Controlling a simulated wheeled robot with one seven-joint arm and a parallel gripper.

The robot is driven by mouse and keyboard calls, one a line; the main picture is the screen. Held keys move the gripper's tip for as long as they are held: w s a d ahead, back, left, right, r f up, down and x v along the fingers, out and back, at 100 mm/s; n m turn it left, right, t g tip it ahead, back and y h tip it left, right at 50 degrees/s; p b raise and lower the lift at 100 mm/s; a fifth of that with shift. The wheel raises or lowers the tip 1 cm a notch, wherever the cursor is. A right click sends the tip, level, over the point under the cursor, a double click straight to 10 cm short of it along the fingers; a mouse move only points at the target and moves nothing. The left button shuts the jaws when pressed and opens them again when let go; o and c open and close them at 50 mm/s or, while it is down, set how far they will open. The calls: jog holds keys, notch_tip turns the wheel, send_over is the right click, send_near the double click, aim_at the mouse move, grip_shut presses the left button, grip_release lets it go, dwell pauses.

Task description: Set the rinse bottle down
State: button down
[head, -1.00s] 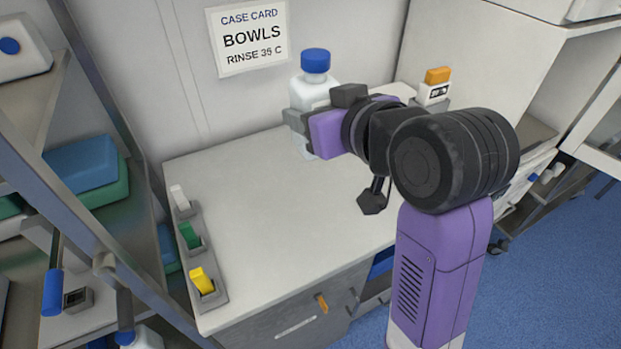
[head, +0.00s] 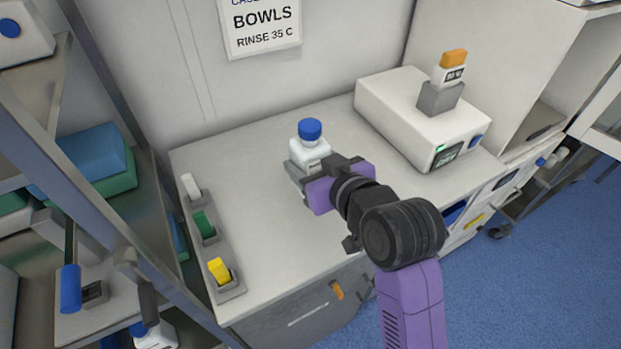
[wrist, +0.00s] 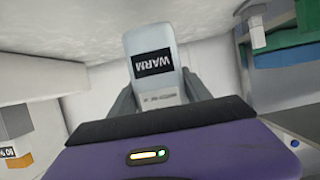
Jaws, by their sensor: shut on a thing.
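The rinse bottle (head: 310,149) is white with a blue cap and stands upright in my gripper (head: 306,172), over the middle-back of the white counter (head: 260,215). My gripper is shut on the bottle's body from the right. In the wrist view, the bottle (wrist: 147,40) appears upside down with a black WARM label, between the two grey fingers of my gripper (wrist: 160,92). The bottle's base is partly hidden by my gripper in the head view, and I cannot tell whether it touches the counter.
A white device (head: 415,115) with an orange-capped bottle (head: 453,68) in a grey holder stands at the back right. A grey rack (head: 228,286) with white, green and yellow pieces lines the left edge. The counter between is clear. A metal shelf (head: 125,185) stands left.

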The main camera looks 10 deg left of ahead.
jog(key=shift+f, duration=2.35)
jog(key=shift+f, duration=0.1)
jog(key=shift+c, duration=2.4)
grip_release()
jog(key=shift+f, duration=0.15)
jog(key=shift+s+r, duration=0.1)
jog(key=shift+r, duration=0.1)
jog(key=v, duration=1.1)
jog(key=shift+s+d, duration=0.25)
jog(key=shift+d, duration=0.05)
jog(key=shift+r, duration=0.1)
